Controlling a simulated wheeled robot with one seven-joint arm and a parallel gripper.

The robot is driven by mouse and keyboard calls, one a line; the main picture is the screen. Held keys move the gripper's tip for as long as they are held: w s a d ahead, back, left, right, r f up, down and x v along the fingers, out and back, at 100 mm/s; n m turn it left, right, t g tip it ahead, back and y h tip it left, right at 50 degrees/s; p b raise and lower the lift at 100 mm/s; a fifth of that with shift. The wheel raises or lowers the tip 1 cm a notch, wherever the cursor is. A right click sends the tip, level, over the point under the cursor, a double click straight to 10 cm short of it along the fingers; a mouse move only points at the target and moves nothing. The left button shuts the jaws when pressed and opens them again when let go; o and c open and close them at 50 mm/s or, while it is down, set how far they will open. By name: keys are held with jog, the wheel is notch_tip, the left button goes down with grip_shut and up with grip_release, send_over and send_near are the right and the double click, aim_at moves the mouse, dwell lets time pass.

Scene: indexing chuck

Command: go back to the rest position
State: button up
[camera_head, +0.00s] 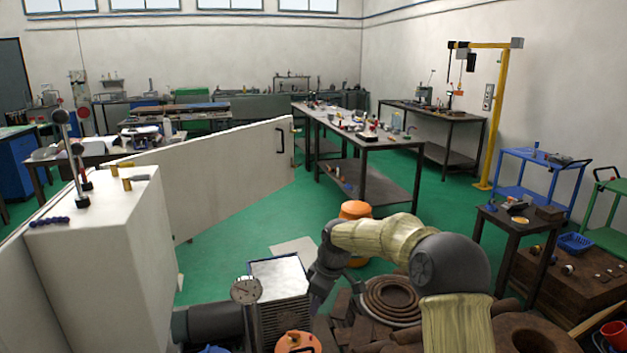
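My arm comes up from the bottom right and bends left over a large dark joint and a pale yellow sleeve. Its dark end, my gripper (317,298), points down just right of a grey ribbed metal block (284,312). The fingers are too small and dark to make out, so I cannot tell if they are open or hold anything. A round dial gauge (246,290) stands at the block's left side. A dark cylinder (214,322), possibly the chuck, lies left of it, partly cut off by the bottom edge.
A tall pale cabinet (98,270) stands close on the left, with a long pale panel (225,180) behind it. Dark rings (390,298) and brown blocks lie under my arm. A small dark table (517,222) stands right.

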jog(key=s+d+r+m+h+p, duration=0.1)
jog(key=s+d+m, duration=0.3)
jog(key=s, duration=0.5)
jog(key=s+d+r+m+t+p, duration=0.1)
jog(key=s+d+r+m+p, duration=0.2)
jog(key=s, duration=0.7)
jog(key=s+d+r+m+h+p, duration=0.1)
jog(key=s+d+r+m+p, duration=0.1)
jog(key=s+d+m, duration=0.4)
jog(key=s+d, duration=0.1)
jog(key=s, duration=0.2)
jog(key=shift+s+r+h+p, duration=0.2)
jog(key=shift+s+h+p, duration=0.1)
jog(key=shift+s, duration=0.05)
dwell(0.7)
